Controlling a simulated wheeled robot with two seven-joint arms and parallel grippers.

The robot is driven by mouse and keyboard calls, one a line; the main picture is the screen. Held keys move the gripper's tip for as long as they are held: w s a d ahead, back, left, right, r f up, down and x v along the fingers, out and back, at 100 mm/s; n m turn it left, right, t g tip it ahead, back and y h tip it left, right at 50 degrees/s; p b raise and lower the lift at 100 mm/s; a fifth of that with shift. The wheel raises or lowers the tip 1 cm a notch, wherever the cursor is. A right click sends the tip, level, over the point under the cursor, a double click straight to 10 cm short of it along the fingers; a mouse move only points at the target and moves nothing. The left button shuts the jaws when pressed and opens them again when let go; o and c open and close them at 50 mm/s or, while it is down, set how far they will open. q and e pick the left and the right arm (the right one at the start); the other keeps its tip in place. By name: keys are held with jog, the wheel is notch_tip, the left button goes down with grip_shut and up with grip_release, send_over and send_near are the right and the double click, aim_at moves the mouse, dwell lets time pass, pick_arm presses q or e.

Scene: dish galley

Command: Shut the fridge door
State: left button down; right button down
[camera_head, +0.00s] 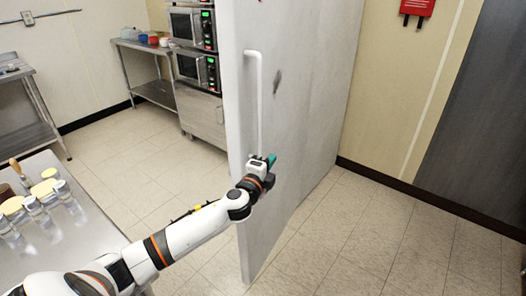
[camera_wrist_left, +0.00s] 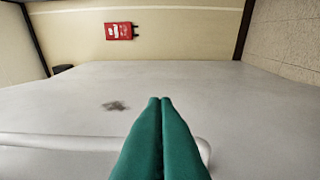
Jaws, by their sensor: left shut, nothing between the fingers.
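The fridge door (camera_head: 305,90) is a tall pale grey panel in the middle of the head view. It stands out into the room; the fridge body is not clearly visible. A white vertical bar handle (camera_head: 259,95) is on its face near the left edge. My left gripper (camera_head: 271,160) is at the door face by the handle's lower end. In the left wrist view, its green fingers (camera_wrist_left: 160,101) are pressed together and empty, over the door's grey face (camera_wrist_left: 215,95). The handle (camera_wrist_left: 60,142) lies beside and below them. I cannot tell whether the fingertips touch the door.
A metal table (camera_head: 75,252) with several lidded jars is at lower left. Stacked ovens (camera_head: 186,67) and a steel side table (camera_head: 139,68) stand behind. A red wall box (camera_head: 417,7) hangs at upper right. The tiled floor right of the door is clear.

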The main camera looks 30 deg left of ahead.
pick_arm(q)
jog(key=w+a, duration=0.1)
jog(key=a, duration=0.1)
jog(key=w+a, duration=0.1)
jog(key=a, duration=0.1)
jog(key=shift+w+a+p, duration=0.15)
jog(key=shift+w+p, duration=0.05)
jog(key=shift+p, duration=0.1)
